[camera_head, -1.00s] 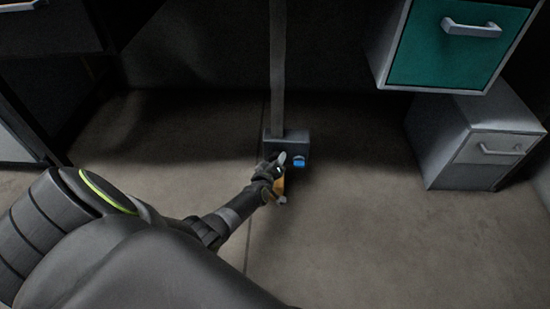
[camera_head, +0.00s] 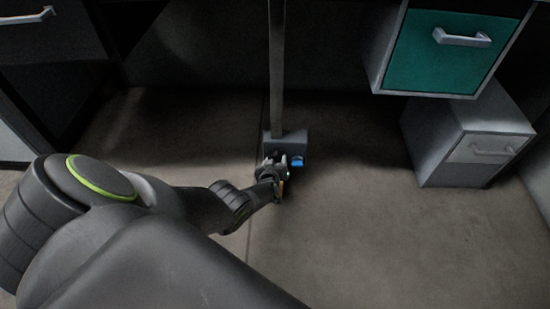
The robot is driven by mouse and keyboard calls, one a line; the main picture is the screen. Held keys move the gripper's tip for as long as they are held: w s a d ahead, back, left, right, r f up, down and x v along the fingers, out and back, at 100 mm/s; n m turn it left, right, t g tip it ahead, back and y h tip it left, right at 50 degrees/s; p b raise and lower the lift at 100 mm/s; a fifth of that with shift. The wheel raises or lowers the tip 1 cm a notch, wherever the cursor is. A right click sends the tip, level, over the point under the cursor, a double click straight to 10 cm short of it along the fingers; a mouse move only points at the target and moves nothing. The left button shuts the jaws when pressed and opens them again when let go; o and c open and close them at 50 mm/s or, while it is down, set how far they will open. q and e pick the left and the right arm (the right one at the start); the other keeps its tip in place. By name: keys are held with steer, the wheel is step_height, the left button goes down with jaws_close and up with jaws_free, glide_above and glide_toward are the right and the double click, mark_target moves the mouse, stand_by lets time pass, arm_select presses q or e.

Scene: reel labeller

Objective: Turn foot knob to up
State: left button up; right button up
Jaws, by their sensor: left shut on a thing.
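A small grey box (camera_head: 292,143) sits low at the foot of a metal post (camera_head: 277,70), near the middle of the head view. A blue part (camera_head: 297,161) shows on the right of its front face. My left gripper (camera_head: 279,164) is at the left part of that front face. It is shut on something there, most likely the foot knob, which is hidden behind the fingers. Which way the knob points cannot be told. My right gripper is not in view.
A cabinet with a teal drawer (camera_head: 440,65) hangs at the upper right, above a grey drawer unit (camera_head: 440,130) on the floor. Dark drawers with a handle (camera_head: 30,16) stand at the upper left. The floor (camera_head: 360,240) right of my arm is clear.

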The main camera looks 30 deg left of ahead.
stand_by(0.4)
arm_select(q)
steer(key=o, duration=1)
steer(key=shift+c, duration=0.2)
